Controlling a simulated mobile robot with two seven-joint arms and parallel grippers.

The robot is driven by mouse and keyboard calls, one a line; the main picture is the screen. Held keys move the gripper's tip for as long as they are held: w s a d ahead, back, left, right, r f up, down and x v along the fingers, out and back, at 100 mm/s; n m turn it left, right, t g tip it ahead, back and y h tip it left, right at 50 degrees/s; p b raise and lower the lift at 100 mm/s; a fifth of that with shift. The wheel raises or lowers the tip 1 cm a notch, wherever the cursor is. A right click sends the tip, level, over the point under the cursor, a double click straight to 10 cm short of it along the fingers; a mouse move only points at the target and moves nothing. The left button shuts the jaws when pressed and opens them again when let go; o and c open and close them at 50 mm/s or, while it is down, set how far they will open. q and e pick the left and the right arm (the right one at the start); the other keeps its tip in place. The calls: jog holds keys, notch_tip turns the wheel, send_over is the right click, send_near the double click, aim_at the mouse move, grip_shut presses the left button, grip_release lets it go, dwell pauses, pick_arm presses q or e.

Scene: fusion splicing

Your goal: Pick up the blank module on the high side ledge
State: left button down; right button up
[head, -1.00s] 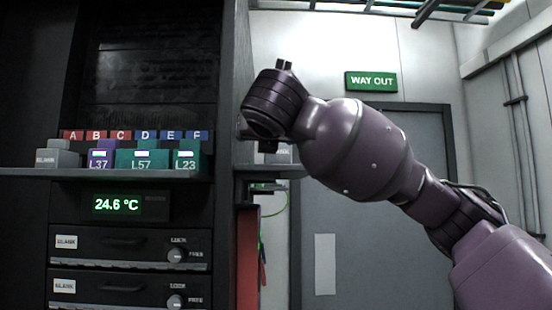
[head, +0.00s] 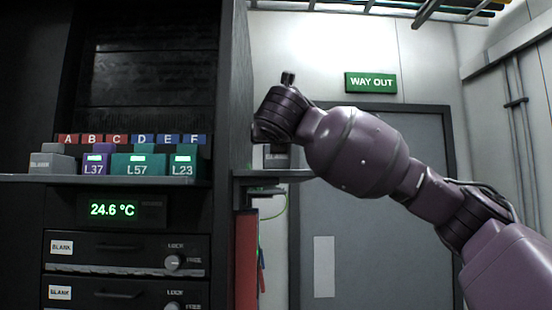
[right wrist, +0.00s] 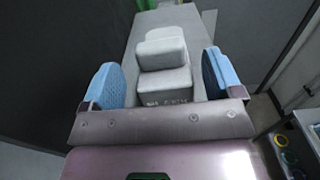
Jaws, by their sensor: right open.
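The blank module is a grey stepped block (right wrist: 165,82) with a raised upper part and faint lettering on its front. It sits on the high side ledge (right wrist: 193,22), which also shows in the head view (head: 270,175). In the head view the module (head: 277,160) is partly hidden by my right wrist. My right gripper (right wrist: 159,78) is open, its two blue pads on either side of the module with a gap at each side. Its fingers cannot be made out in the head view. My left gripper is not in view.
A rack shelf (head: 110,180) at the left holds another grey blank module (head: 55,163) and labelled purple and teal modules (head: 138,165). The dark rack side wall (head: 240,95) stands close to the ledge. A grey door (head: 370,240) is behind my right arm.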

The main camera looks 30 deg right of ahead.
jog(key=shift+x, duration=1.15)
jog(key=shift+w+d, duration=0.1)
jog(key=shift+d, duration=0.05)
jog(key=shift+c, duration=0.3)
jog(key=c, duration=0.8)
